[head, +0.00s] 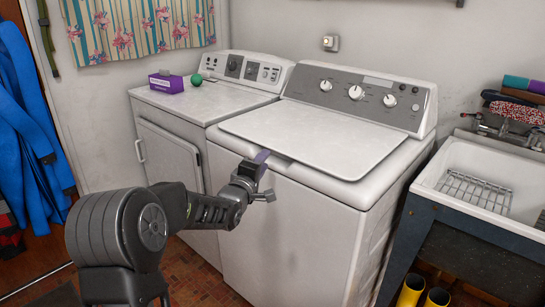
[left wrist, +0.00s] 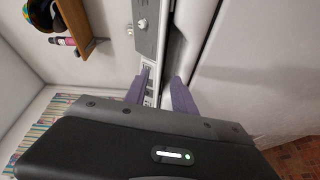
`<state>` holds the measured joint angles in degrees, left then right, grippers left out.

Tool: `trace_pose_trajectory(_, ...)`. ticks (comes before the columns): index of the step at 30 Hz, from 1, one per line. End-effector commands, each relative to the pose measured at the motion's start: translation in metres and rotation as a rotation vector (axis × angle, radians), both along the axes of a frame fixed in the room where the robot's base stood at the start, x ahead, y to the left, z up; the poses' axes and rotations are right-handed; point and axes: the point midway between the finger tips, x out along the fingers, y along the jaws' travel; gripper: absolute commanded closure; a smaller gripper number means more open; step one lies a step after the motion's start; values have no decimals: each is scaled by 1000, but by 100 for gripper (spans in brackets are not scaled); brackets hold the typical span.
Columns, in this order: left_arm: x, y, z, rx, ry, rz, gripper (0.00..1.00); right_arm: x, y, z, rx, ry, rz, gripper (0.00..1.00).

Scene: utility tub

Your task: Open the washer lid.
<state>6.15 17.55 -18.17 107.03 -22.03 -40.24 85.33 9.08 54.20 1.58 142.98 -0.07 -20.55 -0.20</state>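The washer (head: 300,225) is the white machine on the right of the pair, with a grey control panel and knobs. Its lid (head: 320,140) lies flat and shut. My left gripper (head: 263,158) is at the lid's front edge, left of its middle, with a purple finger showing over the rim. In the left wrist view, the gripper's two purple fingers (left wrist: 162,76) are apart, with the lid's edge region and a dark gap between or just beyond their tips. I cannot tell whether they touch the lid. My right gripper is in neither view.
A dryer (head: 180,150) stands left of the washer, with a purple box (head: 166,83) and a green ball (head: 197,80) on top. A utility sink (head: 480,185) stands close on the right. The space above the lid is clear.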

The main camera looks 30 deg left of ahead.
Motion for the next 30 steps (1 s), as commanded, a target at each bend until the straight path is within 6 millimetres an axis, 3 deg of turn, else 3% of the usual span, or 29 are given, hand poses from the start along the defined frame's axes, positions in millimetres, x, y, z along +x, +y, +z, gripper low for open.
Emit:
trace_pose_trajectory(5, 0, -2, 2, -136, -34, -5, 69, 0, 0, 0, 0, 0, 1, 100)
trace_pose_trajectory(17, 3, -2, 0, -143, -31, -5, 69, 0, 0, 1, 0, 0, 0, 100)
trace_pose_trajectory(30, 60, 7, 0, -140, -30, -6, 69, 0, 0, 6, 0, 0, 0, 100)
